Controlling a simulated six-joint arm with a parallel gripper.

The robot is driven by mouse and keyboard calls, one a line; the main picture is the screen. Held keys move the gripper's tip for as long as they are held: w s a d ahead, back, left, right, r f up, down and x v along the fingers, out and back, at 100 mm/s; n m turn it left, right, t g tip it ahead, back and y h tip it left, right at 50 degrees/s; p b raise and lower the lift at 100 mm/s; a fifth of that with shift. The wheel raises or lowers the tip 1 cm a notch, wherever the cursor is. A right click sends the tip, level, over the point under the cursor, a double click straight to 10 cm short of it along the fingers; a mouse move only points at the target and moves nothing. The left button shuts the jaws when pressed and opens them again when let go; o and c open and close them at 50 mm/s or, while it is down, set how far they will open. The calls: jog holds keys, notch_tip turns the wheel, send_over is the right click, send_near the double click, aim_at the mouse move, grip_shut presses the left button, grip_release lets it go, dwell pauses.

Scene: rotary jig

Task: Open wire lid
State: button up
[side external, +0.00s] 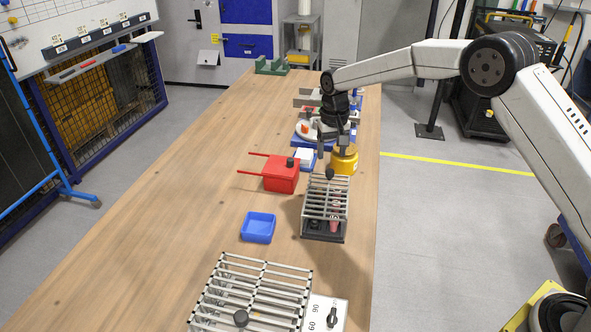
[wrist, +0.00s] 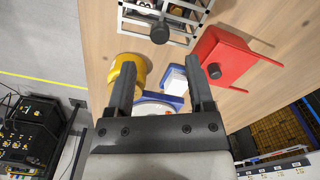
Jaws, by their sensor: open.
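A wire cage (side external: 339,188) with a wire lid and a dark knob (side external: 329,174) stands on a dark base at the right side of the table. A pinkish item (side external: 334,224) and dark items show inside it. In the wrist view the wire lid (wrist: 134,17) is at the top, and its knob (wrist: 159,33) lies beyond my fingertips. My gripper (side external: 334,152) is above and behind the cage, pointing down. It also shows in the wrist view (wrist: 160,68), open with nothing between the fingers. The lid appears shut; its hinge is not clear.
A red box with handles (side external: 281,177) stands left of the cage. A yellow cylinder (side external: 344,161) and a white block on blue (side external: 303,158) are close to my gripper. A blue tray (side external: 258,228) and a larger wire rack (side external: 264,268) are nearer the camera. The table's left is clear.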

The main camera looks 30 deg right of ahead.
aim_at(330, 171)
jog(key=shift+f, duration=2.9)
grip_shut()
jog(key=shift+r, duration=0.1)
